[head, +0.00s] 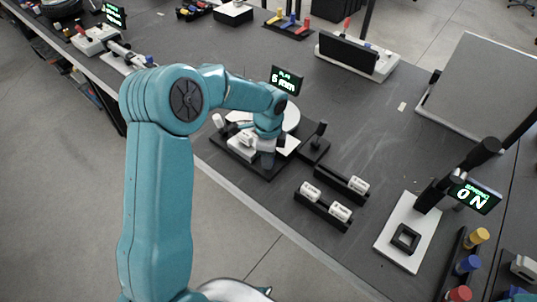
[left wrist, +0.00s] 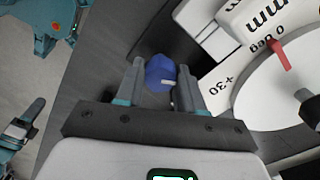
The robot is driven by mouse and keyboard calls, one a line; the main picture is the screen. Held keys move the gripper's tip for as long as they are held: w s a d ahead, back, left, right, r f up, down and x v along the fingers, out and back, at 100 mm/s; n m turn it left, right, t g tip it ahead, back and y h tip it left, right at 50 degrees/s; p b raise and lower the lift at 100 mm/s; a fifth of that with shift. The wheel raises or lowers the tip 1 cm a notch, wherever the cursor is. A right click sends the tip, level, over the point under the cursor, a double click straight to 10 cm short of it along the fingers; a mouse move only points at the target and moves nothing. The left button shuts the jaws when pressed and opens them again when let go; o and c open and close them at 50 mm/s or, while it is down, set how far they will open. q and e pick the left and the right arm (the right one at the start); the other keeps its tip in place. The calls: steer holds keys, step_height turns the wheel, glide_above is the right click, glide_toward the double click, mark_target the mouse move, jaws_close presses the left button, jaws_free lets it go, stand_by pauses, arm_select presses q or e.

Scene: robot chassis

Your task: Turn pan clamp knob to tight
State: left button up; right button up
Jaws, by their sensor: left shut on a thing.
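My left gripper (head: 267,158) reaches down over the white and black fixture near the table's front edge. In the left wrist view its two fingers (left wrist: 160,88) are shut around a blue knob (left wrist: 160,70), one finger on each side. A small pale mark shows on the knob's lower right. The knob is hidden behind my gripper in the head view. Beside it is a white round plate (left wrist: 270,90) with a red pointer (left wrist: 278,55) near the "0 deg" marking. I cannot read the clamp's tightness from these frames. My right gripper does not show clearly.
A small lit display (head: 286,80) stands behind the fixture. To the right are black racks with white cylinders (head: 340,212) and a white base with a black square frame (head: 405,238). A grey panel (head: 480,80) stands at the far right.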

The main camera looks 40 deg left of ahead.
arm_select(q)
steer(key=o, duration=1)
steer(key=shift+o, duration=0.2)
step_height(320, 180, up, 16)
steer(key=shift+r, duration=0.25)
steer(key=shift+s, duration=0.1)
